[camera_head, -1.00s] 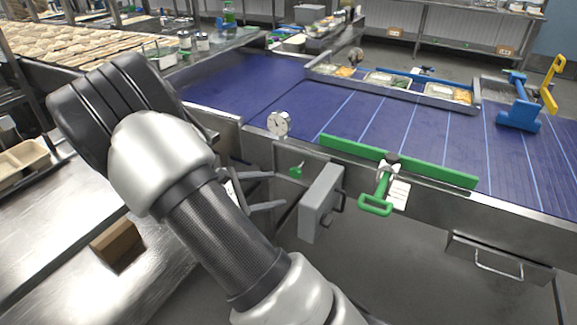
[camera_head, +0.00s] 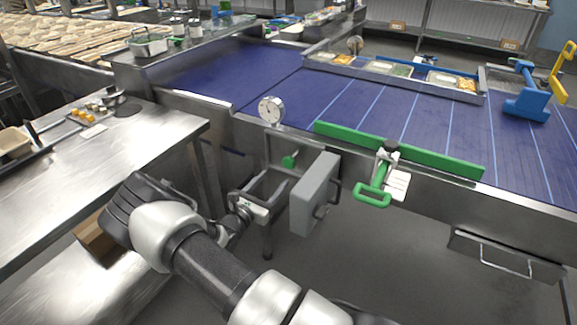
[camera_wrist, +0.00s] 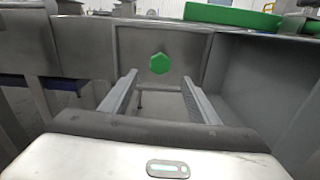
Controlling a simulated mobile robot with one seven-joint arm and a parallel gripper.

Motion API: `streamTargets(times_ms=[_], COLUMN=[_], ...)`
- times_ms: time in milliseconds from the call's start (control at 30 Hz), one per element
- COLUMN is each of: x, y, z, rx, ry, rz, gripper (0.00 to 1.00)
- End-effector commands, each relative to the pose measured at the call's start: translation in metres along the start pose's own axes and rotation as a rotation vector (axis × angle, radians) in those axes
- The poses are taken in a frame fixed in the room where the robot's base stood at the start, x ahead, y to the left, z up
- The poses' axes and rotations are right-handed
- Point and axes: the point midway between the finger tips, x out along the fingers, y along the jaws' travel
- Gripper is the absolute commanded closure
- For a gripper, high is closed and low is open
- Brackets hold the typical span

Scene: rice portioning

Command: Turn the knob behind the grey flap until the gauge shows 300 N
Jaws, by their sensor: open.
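The grey flap (camera_head: 314,194) stands swung open on the front of the blue conveyor. The green knob (camera_head: 289,161) is uncovered in the recess left of it. In the wrist view the knob (camera_wrist: 159,63) is a green hexagon, straight ahead between and beyond my fingers. The round white gauge (camera_head: 271,109) stands on the conveyor edge above the knob; its reading is too small to tell. My gripper (camera_head: 272,184) is open and empty, below and in front of the knob, apart from it. It also shows in the wrist view (camera_wrist: 160,85), with the flap on its right.
A green lever handle (camera_head: 373,195) with a white tag hangs right of the flap, below a green rail (camera_head: 398,150). A steel table (camera_head: 90,175) stands at left, with a cardboard box (camera_head: 97,240) below. A drawer (camera_head: 505,258) is at lower right.

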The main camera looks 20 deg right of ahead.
Motion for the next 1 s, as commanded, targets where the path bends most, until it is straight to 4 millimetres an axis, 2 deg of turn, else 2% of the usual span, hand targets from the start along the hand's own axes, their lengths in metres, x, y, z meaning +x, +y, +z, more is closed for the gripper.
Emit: streamTargets(times_ms=[100, 300, 500, 667, 933, 1000], x=[0.028, 0.070, 0.097, 0.107, 0.108, 0.108], y=[-0.001, -0.001, -0.001, -0.001, 0.000, 0.000], z=[-0.001, -0.002, -0.002, -0.001, 0.000, 0.000], rx=[0.002, 0.000, 0.001, 0.000, -0.001, -0.001], ry=[-0.001, 0.000, 0.002, 0.001, 0.001, 0.001], rz=[-0.003, -0.003, -0.001, -0.001, -0.001, -0.001], gripper=[0.45, 0.45, 0.45, 0.45, 0.45, 0.55])
